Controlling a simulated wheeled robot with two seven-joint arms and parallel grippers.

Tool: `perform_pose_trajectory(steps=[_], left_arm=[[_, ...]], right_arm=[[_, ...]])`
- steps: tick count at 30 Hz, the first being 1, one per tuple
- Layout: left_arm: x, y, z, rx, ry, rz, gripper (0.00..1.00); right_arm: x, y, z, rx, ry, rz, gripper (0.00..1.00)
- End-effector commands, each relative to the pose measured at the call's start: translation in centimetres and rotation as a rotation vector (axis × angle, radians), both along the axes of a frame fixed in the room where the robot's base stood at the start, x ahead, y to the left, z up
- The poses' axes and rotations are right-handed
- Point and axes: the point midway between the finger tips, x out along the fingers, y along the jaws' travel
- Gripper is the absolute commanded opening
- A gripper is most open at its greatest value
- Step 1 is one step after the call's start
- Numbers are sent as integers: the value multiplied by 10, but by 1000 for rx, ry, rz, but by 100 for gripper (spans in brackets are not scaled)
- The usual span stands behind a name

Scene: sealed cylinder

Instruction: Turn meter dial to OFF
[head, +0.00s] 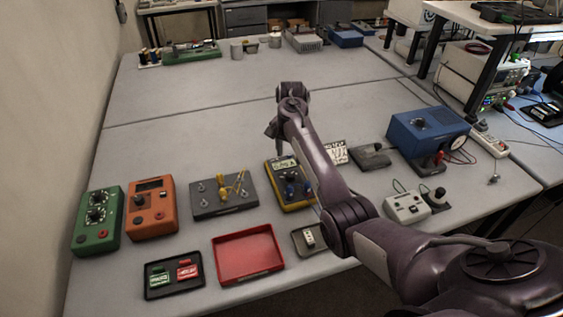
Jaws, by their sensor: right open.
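A yellow meter (284,196) with a dark face and a small pale display at its top lies in the middle of the table's near half. Its dial is too small and too close to my arm to read the setting. My right arm comes in from the lower right and passes just right of the meter, covering part of that side. My right gripper (271,129) hangs beyond the meter, up and a little left of it in the picture. It is open and apart from the meter. My left gripper is not in view.
Left of the meter are a dark board with yellow leads (224,196), an orange device (152,207) and a green dial box (97,218). A red tray (247,254) is in front. A blue box (427,132) stands right. The table's middle is clear.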

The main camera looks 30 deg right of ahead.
Motion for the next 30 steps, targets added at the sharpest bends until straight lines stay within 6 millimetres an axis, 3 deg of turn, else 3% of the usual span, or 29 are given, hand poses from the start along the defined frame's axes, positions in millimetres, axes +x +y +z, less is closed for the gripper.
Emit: perform_pose_trajectory(steps=[4, 13, 18, 26, 30], left_arm=[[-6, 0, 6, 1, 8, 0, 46], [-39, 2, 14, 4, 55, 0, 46], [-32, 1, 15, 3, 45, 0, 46], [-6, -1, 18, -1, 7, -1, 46], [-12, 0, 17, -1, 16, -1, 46]], right_arm=[[-1, 1, -14, 3, 5, -1, 50], [-1, 1, -61, 3, 4, 1, 50], [-1, 1, -75, 2, 1, 1, 50], [-1, 1, -77, 1, 0, 1, 50], [-1, 1, -77, 1, 0, 1, 35]])
